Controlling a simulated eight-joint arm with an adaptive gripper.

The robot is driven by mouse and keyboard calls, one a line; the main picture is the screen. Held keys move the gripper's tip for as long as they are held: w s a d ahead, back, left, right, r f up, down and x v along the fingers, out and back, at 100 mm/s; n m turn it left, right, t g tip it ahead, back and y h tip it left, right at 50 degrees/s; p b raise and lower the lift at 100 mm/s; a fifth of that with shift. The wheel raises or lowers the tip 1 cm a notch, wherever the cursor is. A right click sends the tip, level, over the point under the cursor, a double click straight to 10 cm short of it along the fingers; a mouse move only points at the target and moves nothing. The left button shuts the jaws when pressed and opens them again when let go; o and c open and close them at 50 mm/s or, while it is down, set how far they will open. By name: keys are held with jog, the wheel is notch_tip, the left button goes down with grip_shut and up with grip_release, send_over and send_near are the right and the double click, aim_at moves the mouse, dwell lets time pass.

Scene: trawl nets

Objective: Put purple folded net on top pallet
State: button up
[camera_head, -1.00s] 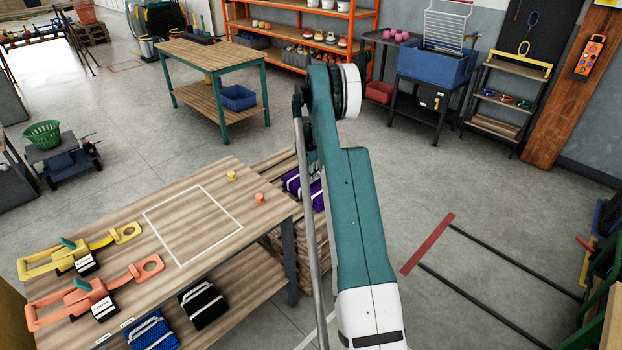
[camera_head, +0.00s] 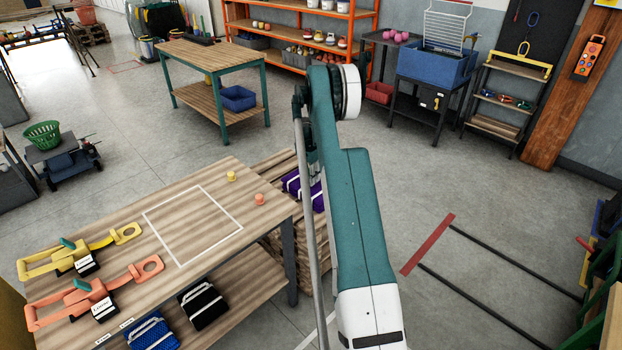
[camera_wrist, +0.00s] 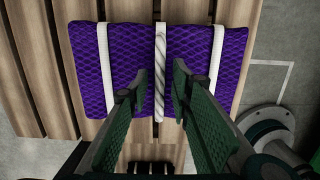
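The purple folded net (camera_head: 292,184) lies flat on the top of the wooden pallet stack (camera_head: 268,170), beside the workbench; my arm hides part of it in the head view. In the wrist view the purple net (camera_wrist: 100,65) rests on the pallet slats (camera_wrist: 35,75), with white straps at both sides and a pale band (camera_wrist: 160,75) across its middle. My gripper (camera_wrist: 160,70) is over the net, its two fingers apart on either side of that band. Gaps show between the band and both fingertips. In the head view my gripper is mostly hidden by the arm.
The workbench (camera_head: 130,262) holds yellow and orange tools and a white outlined square. A blue net (camera_head: 152,332) and a black net (camera_head: 203,305) lie on its lower shelf. The floor (camera_head: 450,190) to the right is mostly open, with a red bar and dark rails.

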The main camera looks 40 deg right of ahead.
notch_tip(320, 180, up, 12)
jog(key=a+p, duration=0.1)
jog(key=p, duration=0.1)
jog(key=shift+a, duration=0.2)
dwell(0.8)
jog(key=shift+r, duration=0.1)
